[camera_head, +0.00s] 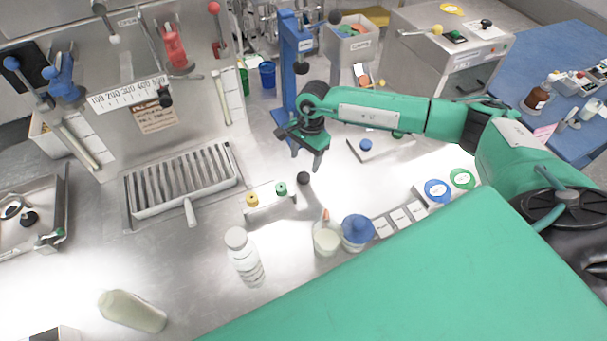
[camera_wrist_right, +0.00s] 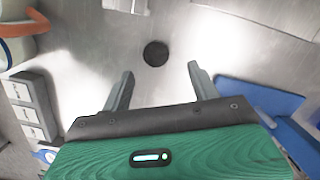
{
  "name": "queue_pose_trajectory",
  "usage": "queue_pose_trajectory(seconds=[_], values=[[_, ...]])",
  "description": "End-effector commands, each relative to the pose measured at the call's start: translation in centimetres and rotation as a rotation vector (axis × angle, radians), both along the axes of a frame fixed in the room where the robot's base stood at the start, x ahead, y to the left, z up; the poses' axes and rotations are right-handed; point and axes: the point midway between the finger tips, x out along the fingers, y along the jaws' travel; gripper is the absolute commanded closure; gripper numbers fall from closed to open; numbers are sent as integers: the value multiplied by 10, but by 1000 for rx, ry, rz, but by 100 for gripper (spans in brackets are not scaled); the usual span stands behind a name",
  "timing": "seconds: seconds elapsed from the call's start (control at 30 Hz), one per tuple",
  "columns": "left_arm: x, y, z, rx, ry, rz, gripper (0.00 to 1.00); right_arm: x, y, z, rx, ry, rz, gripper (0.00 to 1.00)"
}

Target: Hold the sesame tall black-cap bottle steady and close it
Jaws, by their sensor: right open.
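A small round black cap (camera_head: 303,178) lies loose on the steel table. It also shows in the right wrist view (camera_wrist_right: 155,53), just beyond the fingertips and between their lines. My right gripper (camera_head: 306,160) is open and empty, pointing down above the table near the cap and apart from it. A pale, cream-filled bottle (camera_head: 131,311) lies on its side at the lower left; I cannot read its label or tell whether it is the sesame bottle. My left gripper is not in view.
A slatted tray (camera_head: 183,181) lies farther left.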

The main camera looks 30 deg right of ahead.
Motion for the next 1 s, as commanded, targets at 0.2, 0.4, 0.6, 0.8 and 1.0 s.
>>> queue_pose_trajectory(seconds=[0.2,0.4,0.6,0.8,1.0], values=[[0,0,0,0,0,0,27,0,0,-4,0,-1,0,39],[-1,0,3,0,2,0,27,-1,1,-5,0,0,0,39],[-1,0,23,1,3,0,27,-8,5,-24,1,3,1,39],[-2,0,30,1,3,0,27,-10,8,-50,0,2,0,39],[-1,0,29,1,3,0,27,-9,8,-55,0,-1,0,39]])
